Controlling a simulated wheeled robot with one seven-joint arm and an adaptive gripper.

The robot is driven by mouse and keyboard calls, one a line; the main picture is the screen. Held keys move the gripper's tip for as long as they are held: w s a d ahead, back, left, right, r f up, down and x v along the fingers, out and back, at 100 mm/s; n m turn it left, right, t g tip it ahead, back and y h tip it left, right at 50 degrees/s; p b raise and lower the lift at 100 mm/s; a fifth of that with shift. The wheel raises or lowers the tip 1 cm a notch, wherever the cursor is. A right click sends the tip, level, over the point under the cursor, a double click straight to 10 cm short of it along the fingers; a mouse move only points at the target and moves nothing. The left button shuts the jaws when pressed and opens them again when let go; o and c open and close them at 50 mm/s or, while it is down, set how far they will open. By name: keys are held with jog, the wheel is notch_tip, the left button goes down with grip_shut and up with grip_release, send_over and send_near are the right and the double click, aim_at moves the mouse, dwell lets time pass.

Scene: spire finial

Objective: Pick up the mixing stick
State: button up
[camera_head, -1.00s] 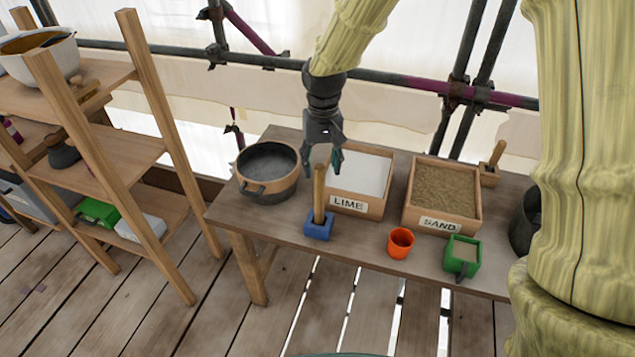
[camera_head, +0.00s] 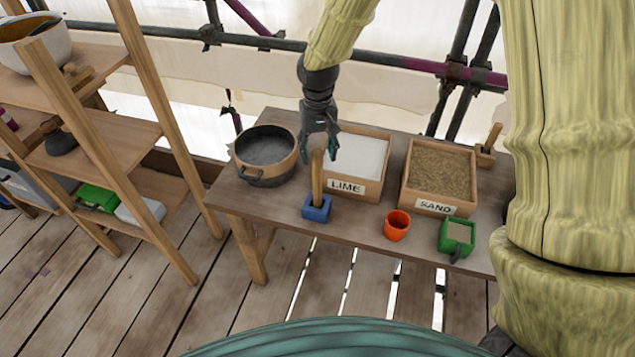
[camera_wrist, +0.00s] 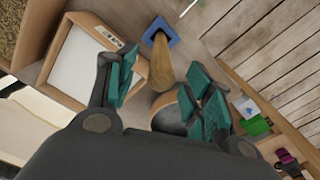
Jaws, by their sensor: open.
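The mixing stick (camera_head: 317,177) is a wooden rod standing upright in a small blue holder (camera_head: 316,210) at the table's front edge. My gripper (camera_head: 320,152) is at the stick's upper end, in front of the lime box, and partly overlaps it in the head view. In the wrist view my gripper (camera_wrist: 160,92) has its teal fingers spread apart. There the stick (camera_wrist: 162,72) reaches from the blue holder (camera_wrist: 160,32) toward the gap between the fingers. I cannot tell whether a finger touches it.
On the table (camera_head: 350,215), a pot (camera_head: 262,172) stands left. The lime box (camera_head: 345,186) and sand box (camera_head: 432,206) stand behind. An orange cup (camera_head: 397,226) and a green container (camera_head: 457,238) are right of the holder. A wooden shelf (camera_head: 105,150) stands left.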

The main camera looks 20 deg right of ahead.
aim_at(317, 161)
jog(key=shift+w+f+p, duration=0.1)
jog(key=shift+f+p, duration=0.75)
jog(key=shift+f, duration=1.35)
grip_shut()
